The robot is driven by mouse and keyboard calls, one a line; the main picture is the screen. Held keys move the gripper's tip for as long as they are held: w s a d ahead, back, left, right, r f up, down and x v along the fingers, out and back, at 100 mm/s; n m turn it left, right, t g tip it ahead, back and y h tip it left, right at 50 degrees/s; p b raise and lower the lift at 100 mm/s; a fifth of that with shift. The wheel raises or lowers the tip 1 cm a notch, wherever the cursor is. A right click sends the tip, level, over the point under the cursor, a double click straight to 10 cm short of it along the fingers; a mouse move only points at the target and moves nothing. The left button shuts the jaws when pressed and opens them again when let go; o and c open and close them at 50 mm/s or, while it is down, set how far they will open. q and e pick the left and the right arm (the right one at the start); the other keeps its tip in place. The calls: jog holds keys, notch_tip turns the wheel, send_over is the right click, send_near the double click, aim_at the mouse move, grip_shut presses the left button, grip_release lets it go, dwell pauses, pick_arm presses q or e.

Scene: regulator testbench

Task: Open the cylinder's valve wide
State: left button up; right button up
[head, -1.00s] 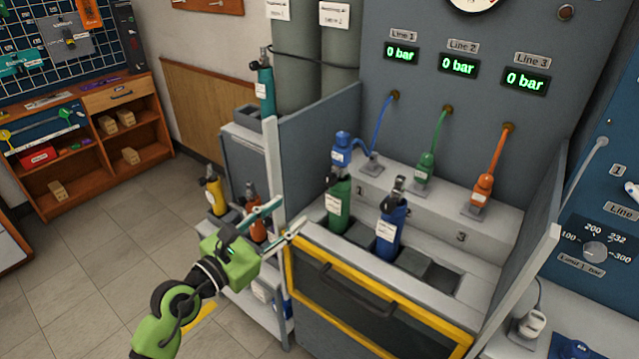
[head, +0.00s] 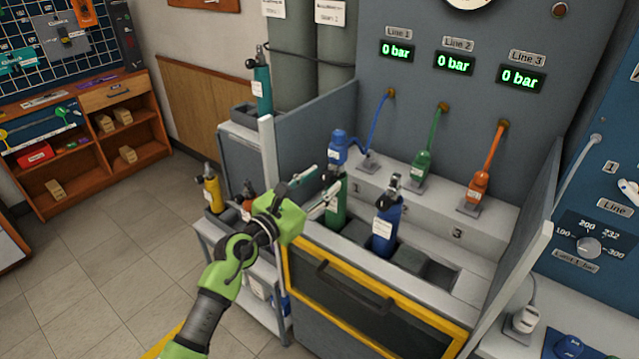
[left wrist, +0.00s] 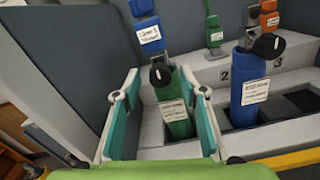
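A green cylinder (head: 337,207) stands in the left slot of the test bench. It also shows in the left wrist view (left wrist: 178,108), with a black round valve knob (left wrist: 160,75) at its top. A blue connector (head: 338,150) with a label sits just above and behind that valve; whether it is joined to it I cannot tell. My left gripper (head: 326,181) is open and empty. Its fingers point at the green cylinder's top, and the knob appears between the fingertips in the left wrist view, with no contact visible. My right gripper is not in view.
A blue cylinder (head: 386,226) with its own black knob stands to the right. Green (head: 421,166) and orange (head: 479,186) connectors sit behind. A grey side panel (head: 318,130) borders the bench's left. A yellow-framed door (head: 350,296) is in front. The displays read 0 bar.

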pick_arm(q)
jog(key=c, duration=1)
jog(key=shift+c, duration=0.5)
